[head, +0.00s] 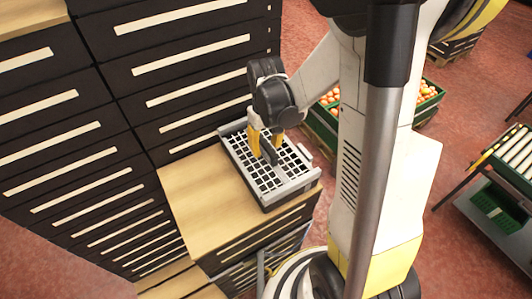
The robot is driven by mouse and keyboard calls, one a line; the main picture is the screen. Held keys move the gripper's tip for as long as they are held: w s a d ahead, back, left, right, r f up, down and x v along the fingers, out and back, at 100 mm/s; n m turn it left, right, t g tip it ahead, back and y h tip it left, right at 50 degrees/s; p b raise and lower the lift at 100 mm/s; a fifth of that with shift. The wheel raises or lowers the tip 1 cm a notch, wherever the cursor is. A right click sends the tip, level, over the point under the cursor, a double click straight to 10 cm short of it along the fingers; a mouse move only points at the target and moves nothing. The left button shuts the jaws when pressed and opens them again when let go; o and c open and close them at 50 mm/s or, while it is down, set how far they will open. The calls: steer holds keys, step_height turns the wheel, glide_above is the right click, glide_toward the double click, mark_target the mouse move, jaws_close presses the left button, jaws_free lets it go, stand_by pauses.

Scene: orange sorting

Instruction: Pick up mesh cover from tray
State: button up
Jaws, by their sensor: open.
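The tray (227,131) sits on a wooden cabinet top, with raised grey side walls. A light grid-like mesh cover (292,165) lies in or on it, with dark square openings. My gripper (263,148) is over the middle of the mesh cover, pointing down. Its yellow fingers are apart, on either side of a dark bar (271,158) at the cover's middle. I cannot tell whether the fingers touch the bar. My arm and gripper hide part of the cover and the tray's far side.
Dark drawer cabinets (190,60) rise directly behind and left of the tray. The wooden top (200,185) has bare room left of the tray. A green crate of oranges (322,118) stands behind my arm. A roller conveyor (515,150) is at the far right.

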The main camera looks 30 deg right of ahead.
jaws_close()
stand_by(0.3)
